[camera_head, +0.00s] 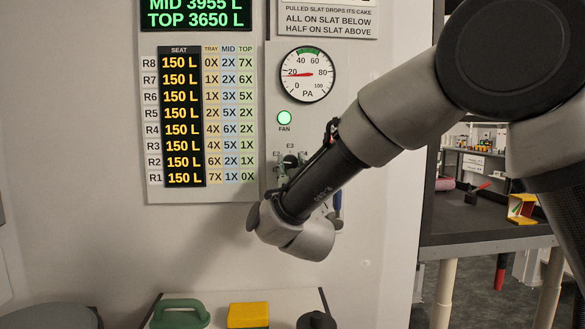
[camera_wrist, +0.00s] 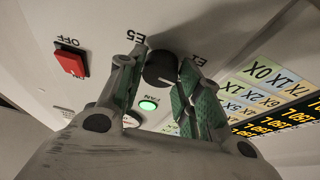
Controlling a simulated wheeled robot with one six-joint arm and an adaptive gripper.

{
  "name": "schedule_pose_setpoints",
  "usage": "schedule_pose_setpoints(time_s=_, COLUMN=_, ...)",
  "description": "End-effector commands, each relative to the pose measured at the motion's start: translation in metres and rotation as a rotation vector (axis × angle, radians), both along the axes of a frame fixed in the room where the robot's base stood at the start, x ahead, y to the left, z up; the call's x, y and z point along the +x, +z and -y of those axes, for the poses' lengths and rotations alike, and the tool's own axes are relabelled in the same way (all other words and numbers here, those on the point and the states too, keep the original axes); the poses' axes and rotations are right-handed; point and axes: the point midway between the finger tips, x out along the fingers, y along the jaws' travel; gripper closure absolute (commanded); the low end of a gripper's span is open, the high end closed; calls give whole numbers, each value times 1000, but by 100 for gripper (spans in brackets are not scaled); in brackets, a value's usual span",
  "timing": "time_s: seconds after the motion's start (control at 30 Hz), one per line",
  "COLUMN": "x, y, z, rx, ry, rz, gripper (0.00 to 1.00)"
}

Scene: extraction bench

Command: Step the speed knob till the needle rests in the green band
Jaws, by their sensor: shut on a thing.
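The speed knob (camera_wrist: 160,70) is a dark round knob on the pale panel, with labels such as E1 and E5 around it. My gripper (camera_wrist: 162,75) is shut on the knob, one finger on each side, in the wrist view. In the head view my gripper (camera_head: 290,172) is at the panel below the fan lamp, and its fingers and my arm hide most of the knob. The round PA gauge (camera_head: 306,90) is above it. Its red needle (camera_head: 296,75) points left, close to the 20 mark. The green band (camera_head: 309,50) is at the top, between about 40 and 60.
A green fan lamp (camera_head: 284,118) is lit between gauge and knob. A red OFF switch (camera_wrist: 70,62) sits beside the knob. A seat table (camera_head: 184,125) is left of the gauge. Below are a green-handled item (camera_head: 180,314) and a yellow block (camera_head: 248,315).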

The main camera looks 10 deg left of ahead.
Motion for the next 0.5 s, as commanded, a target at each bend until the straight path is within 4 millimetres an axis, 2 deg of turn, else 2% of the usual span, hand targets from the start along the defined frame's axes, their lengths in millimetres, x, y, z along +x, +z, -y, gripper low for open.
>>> schedule_pose_setpoints(time_s=0.2, x=-1, y=0, z=-2, rx=171, ry=1, rz=-48, gripper=89)
schedule_pose_setpoints(time_s=0.5, x=-1, y=0, z=-3, rx=332, ry=0, rz=-94, gripper=89)
